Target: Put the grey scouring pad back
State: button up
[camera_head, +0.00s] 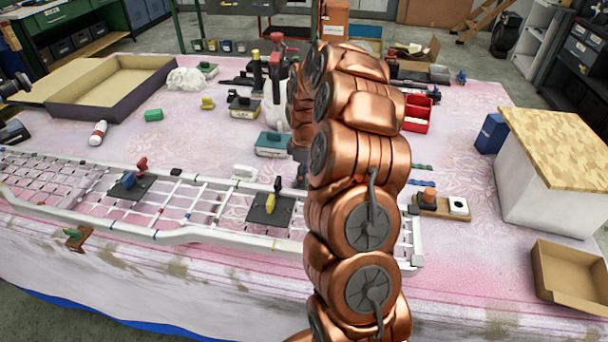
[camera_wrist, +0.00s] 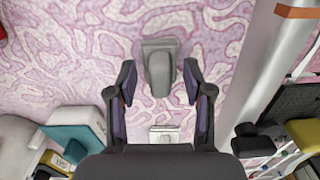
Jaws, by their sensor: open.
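My gripper (camera_wrist: 160,92) is open in the wrist view, pointing down at the table. A grey block-like piece (camera_wrist: 159,66) with a wider plate at one end lies between and just beyond its fingertips. It looks like the grey scouring pad, but I cannot be sure. Both fingers appear apart from it, with a gap on each side. In the head view my copper arm hides this spot, and I cannot make out the pad there.
The white grille (camera_head: 190,236) lies along the table's near side, close to my gripper. A small white block (camera_wrist: 165,134) and a teal-topped box (camera_head: 273,144) are nearby. A red bin (camera_head: 418,113), a wood-topped white box (camera_head: 540,180) and an open carton (camera_head: 568,283) are right.

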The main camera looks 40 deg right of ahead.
jog(key=shift+r, duration=0.1)
notch_tip(320, 180, up, 12)
dwell(0.5)
jog(key=s+a+r+m, duration=0.1)
jog(key=s+a+r, duration=0.2)
jog(key=s+a, duration=0.45)
jog(key=s+a+r+m, duration=0.15)
jog(key=s+a, duration=0.25)
jog(key=a, duration=0.6)
jog(key=s+a+f+m+g, duration=0.1)
jog(key=s+a, duration=0.3)
jog(key=s, duration=0.7)
jog(key=s+a+f+m, duration=0.1)
jog(key=s+a+m, duration=0.3)
jog(key=s, duration=0.7)
jog(key=shift+s+a+g, duration=0.15)
jog(key=shift+s+g, duration=0.15)
jog(key=shift+g, duration=0.1)
